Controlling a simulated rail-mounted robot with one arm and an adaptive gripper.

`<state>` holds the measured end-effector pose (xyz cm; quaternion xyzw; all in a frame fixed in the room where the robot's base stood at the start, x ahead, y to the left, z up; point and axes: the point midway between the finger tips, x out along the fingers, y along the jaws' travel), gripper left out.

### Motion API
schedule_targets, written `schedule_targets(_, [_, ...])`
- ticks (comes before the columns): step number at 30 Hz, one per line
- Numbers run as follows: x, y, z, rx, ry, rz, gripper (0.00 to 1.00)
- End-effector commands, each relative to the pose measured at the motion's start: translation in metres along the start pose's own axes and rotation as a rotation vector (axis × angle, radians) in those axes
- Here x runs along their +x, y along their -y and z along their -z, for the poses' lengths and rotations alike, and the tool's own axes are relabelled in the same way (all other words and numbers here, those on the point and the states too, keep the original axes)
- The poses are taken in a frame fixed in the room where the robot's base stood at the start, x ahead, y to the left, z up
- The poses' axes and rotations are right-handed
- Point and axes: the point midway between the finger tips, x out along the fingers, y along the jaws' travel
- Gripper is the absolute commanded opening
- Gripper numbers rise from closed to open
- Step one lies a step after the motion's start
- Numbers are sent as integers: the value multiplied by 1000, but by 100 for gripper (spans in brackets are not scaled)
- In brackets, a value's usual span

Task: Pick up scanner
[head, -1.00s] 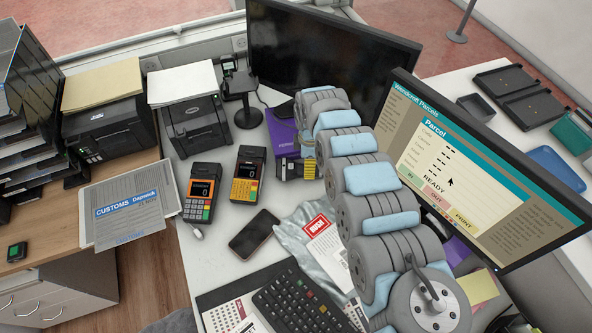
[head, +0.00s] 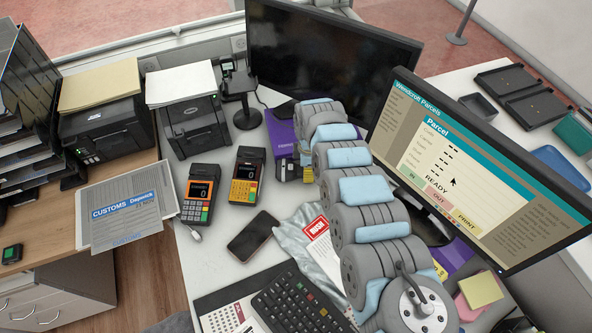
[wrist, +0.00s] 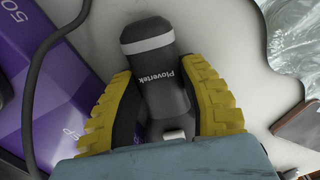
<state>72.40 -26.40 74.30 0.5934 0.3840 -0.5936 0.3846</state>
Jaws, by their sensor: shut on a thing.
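The scanner (wrist: 158,80) is a black handheld device with a white band and the word "Plovertek", seen in the wrist view. My gripper (wrist: 160,66) has yellow ribbed fingers on both sides of it and is shut on it. A pale surface lies behind the scanner; I cannot tell whether the scanner is touching it.
The purple box (head: 281,133) stands close beside my gripper, with a dark cable near it in the wrist view (wrist: 45,60). Two monitors (head: 320,62) (head: 470,170) stand behind and right. Card terminals (head: 201,192), a phone (head: 253,236) and a keyboard (head: 300,305) lie left and in front.

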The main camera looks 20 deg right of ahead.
Motion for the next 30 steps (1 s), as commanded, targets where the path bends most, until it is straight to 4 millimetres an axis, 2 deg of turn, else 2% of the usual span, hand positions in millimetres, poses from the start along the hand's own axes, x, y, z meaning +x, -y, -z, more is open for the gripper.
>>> schedule_targets(8, [-3,0,0,0,0,1,2])
schedule_targets(11, [-13,0,0,0,1,1,2])
schedule_targets(15, [-37,0,0,0,1,0,2])
schedule_targets(30, [-82,40,-5,0,1,0,2])
